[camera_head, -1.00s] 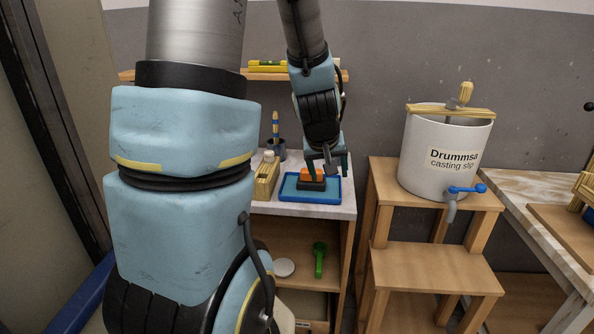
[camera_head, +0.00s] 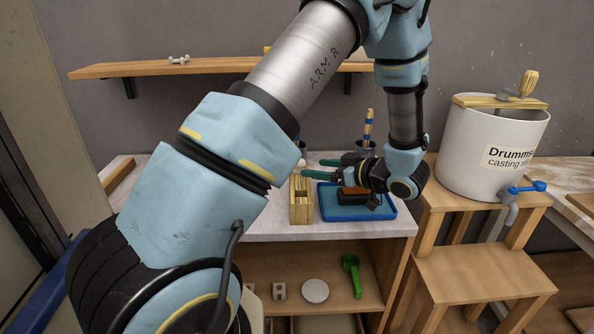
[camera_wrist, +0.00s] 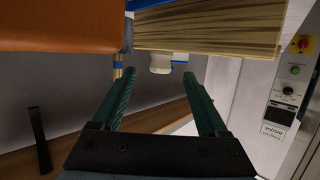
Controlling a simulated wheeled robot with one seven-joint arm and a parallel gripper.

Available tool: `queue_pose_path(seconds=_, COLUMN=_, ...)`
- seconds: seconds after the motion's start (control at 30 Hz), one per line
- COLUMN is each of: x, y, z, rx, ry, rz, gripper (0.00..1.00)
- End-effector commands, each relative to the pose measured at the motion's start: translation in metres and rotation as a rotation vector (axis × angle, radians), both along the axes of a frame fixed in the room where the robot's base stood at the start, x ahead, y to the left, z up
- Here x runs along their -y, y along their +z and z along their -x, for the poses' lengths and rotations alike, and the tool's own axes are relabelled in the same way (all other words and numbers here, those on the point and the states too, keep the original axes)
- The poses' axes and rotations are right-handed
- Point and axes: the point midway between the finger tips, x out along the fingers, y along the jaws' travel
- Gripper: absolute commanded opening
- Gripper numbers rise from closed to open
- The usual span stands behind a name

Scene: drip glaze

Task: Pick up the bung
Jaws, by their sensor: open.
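A small white, rounded piece (camera_wrist: 160,62), which looks like the bung, shows in the wrist view beside the end of a wooden block (camera_wrist: 215,30). It lies beyond my fingertips, roughly in line with the gap between them. My gripper (camera_head: 320,172) is open, its green fingers pointing left above the near tabletop. In the wrist view my open gripper (camera_wrist: 157,80) has nothing between its fingers. In the head view the wooden block (camera_head: 301,212) stands just left of the blue tray; I cannot make out the bung clearly there.
The blue tray (camera_head: 385,213) holds an orange-topped block (camera_head: 350,190) under my wrist. A cup with a brush (camera_head: 368,128) stands behind. A casting slip bucket (camera_head: 475,165) stands on wooden steps at right. A wall shelf (camera_head: 130,70) runs along the back.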

Motion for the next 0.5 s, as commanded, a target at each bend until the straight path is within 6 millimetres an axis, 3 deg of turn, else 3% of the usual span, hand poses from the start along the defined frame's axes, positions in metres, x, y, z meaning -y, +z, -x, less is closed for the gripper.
queue_pose_path(seconds=0.5, x=-0.041, y=-0.009, z=-0.041, rx=-0.002, ry=0.002, rz=0.0, gripper=0.77)
